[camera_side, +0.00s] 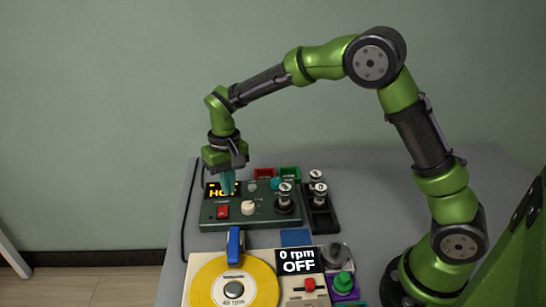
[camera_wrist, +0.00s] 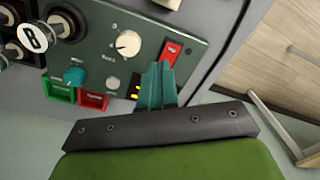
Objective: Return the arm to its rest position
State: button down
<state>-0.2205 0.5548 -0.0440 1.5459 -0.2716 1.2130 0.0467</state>
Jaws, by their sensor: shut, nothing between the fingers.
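My gripper (camera_side: 228,183) is at the end of my green arm, pointing down over the left end of a dark green control panel (camera_side: 262,211). Its teal fingers are together with nothing between them. In the wrist view the shut fingers (camera_wrist: 157,85) sit in front of the panel (camera_wrist: 100,60), close to a red switch (camera_wrist: 171,52). They partly hide the panel's display (camera_side: 213,190), which shows orange text that looks like "HOT". I cannot tell whether the fingertips touch the panel.
A white knob (camera_side: 249,208) and a red switch (camera_side: 223,211) are on the panel. A black holder (camera_side: 322,216) with labelled knobs stands right of it. Red and green bins (camera_side: 289,173) lie behind.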

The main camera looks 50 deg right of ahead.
jog(key=s+d+r+t, duration=0.3)
jog(key=s+r, duration=0.4)
jog(key=s, duration=0.4)
jog(key=s+d+r+m+t+y, duration=0.1)
jog(key=s+d+r+t, duration=0.2)
jog(key=s+r, duration=0.4)
jog(key=s+t, duration=0.1)
jog(key=s, duration=0.3)
jog(key=shift+s+r+y, duration=0.15)
jog(key=shift+s+y, duration=0.1)
jog(key=shift+y, duration=0.05)
